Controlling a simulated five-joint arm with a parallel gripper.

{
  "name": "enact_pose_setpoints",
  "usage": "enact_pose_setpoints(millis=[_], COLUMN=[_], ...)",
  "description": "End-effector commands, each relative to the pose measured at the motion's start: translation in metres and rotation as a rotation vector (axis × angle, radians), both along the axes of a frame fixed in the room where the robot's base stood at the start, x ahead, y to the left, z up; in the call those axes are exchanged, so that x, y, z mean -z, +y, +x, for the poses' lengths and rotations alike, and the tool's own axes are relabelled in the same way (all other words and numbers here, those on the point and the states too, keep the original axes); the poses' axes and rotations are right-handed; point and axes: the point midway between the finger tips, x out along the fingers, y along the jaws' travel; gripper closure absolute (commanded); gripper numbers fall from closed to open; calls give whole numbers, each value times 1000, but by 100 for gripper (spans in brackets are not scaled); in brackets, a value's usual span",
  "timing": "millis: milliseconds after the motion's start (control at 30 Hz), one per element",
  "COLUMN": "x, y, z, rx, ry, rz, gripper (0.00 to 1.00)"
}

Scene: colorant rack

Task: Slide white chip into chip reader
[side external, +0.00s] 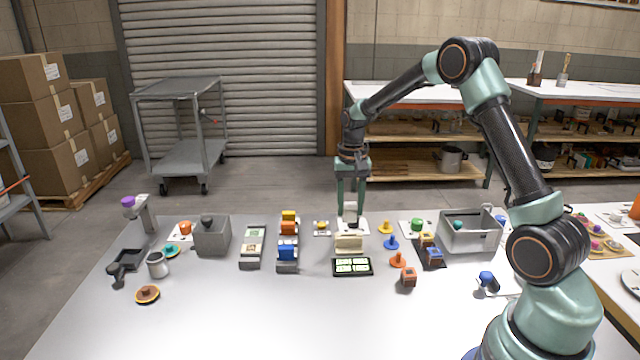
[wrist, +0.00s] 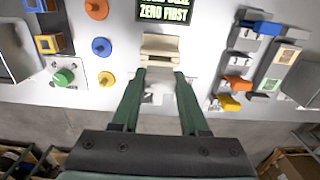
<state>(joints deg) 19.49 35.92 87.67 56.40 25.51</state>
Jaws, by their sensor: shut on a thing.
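My gripper (side external: 351,205) points down over the far middle of the white table and is shut on the white chip (side external: 349,213). In the wrist view the chip (wrist: 160,92) shows as a pale, blurred piece between the two green fingers of my gripper (wrist: 160,76). The cream chip reader (side external: 349,244) stands just in front of the gripper, toward the side camera. In the wrist view the reader (wrist: 160,47) lies just beyond the fingertips, in line with them. I cannot tell whether the chip touches the reader. Its slot is not clearly visible.
A black display with green text (side external: 352,267) sits in front of the reader. Racks with colored blocks (side external: 288,250) stand to the left. Yellow, blue and orange pegs (side external: 391,243) stand close on the right, with a grey bin (side external: 470,238) beyond. The table's front is mostly clear.

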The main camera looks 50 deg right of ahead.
Motion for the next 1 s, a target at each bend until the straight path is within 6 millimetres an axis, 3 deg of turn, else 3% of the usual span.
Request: enact_pose_setpoints(millis=[333,1000], x=[23,26], y=[0,0], z=[0,0], rx=[0,0], ry=[0,-1], rz=[0,-1], gripper=[100,100])
